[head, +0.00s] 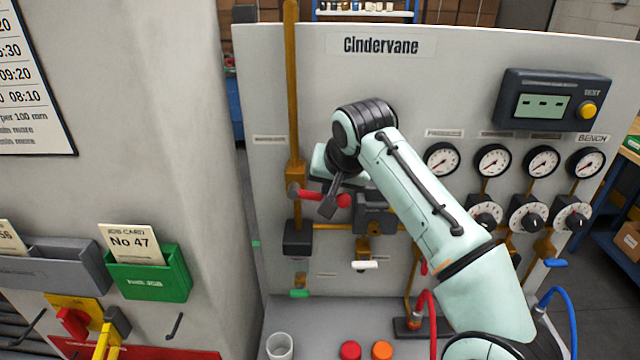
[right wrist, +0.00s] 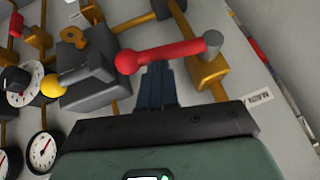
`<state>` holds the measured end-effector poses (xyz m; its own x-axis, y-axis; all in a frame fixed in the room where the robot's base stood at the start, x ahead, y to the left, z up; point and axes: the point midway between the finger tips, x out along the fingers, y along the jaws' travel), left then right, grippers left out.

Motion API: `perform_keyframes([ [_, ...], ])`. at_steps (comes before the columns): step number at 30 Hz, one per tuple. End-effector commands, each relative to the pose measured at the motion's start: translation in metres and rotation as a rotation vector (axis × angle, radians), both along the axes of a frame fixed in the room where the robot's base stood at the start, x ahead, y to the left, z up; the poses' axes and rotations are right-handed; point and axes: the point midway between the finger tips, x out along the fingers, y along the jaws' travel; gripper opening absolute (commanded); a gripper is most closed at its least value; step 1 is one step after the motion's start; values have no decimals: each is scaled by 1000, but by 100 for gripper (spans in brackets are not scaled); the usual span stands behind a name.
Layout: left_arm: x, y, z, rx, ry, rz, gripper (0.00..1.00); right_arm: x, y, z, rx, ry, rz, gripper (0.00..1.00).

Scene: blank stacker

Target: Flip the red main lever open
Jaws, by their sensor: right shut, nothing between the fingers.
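The red main lever (head: 308,194) sticks out sideways from a brass valve on the vertical pipe, roughly level, in the head view. In the right wrist view the lever (right wrist: 170,53) runs from a grey hub (right wrist: 213,42) at the right to a red ball end at the left. My right gripper (head: 328,207) is shut and empty at the lever. Its dark fingers (right wrist: 158,75) reach to the middle of the red bar; I cannot tell whether they touch it. The gripper and wrist hide part of the lever in the head view. My left gripper is not in view.
The panel (head: 270,85) carries gauges, dials and a grey display box (head: 550,100) at the right. A grey block (right wrist: 92,88) with a yellow knob stands beside the lever. Below are a white-handled valve (head: 365,265), a cup (head: 279,346) and red and orange buttons.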

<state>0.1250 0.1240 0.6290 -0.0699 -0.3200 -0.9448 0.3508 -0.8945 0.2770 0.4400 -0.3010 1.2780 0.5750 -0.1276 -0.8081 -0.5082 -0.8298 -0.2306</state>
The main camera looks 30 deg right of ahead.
Motion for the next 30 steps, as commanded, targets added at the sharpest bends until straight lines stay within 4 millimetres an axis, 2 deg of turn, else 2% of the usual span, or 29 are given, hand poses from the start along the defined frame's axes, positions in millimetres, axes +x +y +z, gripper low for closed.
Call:
perform_keyframes([
  [1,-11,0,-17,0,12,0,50,-7,-3,-13,38,-19,-3,0],
  [3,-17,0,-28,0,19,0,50,-12,-4,-18,94,-53,-5,0],
  [15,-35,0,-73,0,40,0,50,-14,-5,-45,417,-251,-5,0],
  [18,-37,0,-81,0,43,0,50,-13,-4,-51,499,-300,-6,0],
  [30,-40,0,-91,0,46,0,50,-6,8,-74,493,-296,-1,0],
])
